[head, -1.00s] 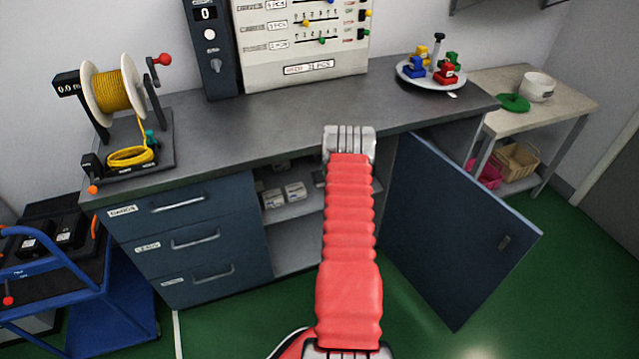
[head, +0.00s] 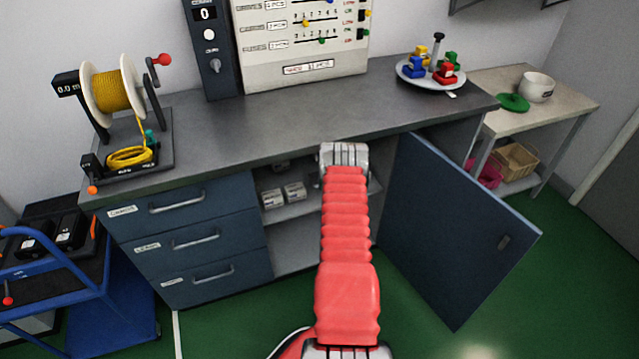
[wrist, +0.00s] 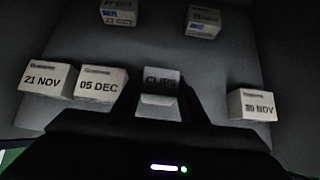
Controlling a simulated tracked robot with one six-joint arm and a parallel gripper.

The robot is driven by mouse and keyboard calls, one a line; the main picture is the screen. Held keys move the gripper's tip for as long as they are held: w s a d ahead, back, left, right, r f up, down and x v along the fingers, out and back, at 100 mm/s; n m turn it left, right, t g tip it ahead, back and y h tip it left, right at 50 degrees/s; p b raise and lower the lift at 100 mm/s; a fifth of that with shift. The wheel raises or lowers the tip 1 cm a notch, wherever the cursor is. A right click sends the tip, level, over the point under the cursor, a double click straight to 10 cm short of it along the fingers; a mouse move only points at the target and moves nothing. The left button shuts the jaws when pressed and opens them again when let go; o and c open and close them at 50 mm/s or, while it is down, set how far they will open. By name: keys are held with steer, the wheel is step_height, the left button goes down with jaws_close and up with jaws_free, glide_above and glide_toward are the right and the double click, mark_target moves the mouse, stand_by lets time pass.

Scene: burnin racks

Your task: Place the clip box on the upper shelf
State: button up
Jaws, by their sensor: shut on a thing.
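In the wrist view the clip box (wrist: 161,82), a small pale box marked CLIPS, sits between the fingers of my gripper (wrist: 160,108). The gripper is dark, shut on the box, and inside the dim cabinet. Boxes marked 21 NOV (wrist: 46,80) and 05 DEC (wrist: 100,87) stand to its left, and a NOV box (wrist: 251,105) to its right. In the head view the cabinet shelf (head: 312,207) shows left of my red arm. My gripper and the clip box are hidden there. I cannot tell whether the clip box touches the shelf.
More dated boxes (wrist: 203,21) stand at the top of the wrist view. The blue cabinet door (head: 450,230) hangs open to the right of my arm. Drawers (head: 190,238) lie to the left, and the worktop (head: 290,125) is above. A blue trolley (head: 110,300) stands at far left.

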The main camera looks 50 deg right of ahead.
steer(key=shift+f, duration=0.1)
step_height(320, 180, down, 3)
steer(key=shift+r, duration=0.2)
steer(key=shift+w+d+f, duration=0.1)
steer(key=shift+w+f, duration=0.1)
steer(key=shift+f, duration=0.35)
steer(key=o, duration=1.1)
steer(key=shift+f, duration=0.1)
steer(key=shift+s+a+r, duration=0.2)
steer(key=shift+s+r, duration=0.2)
steer(key=shift+r, duration=0.2)
steer(key=shift+v, duration=5.4)
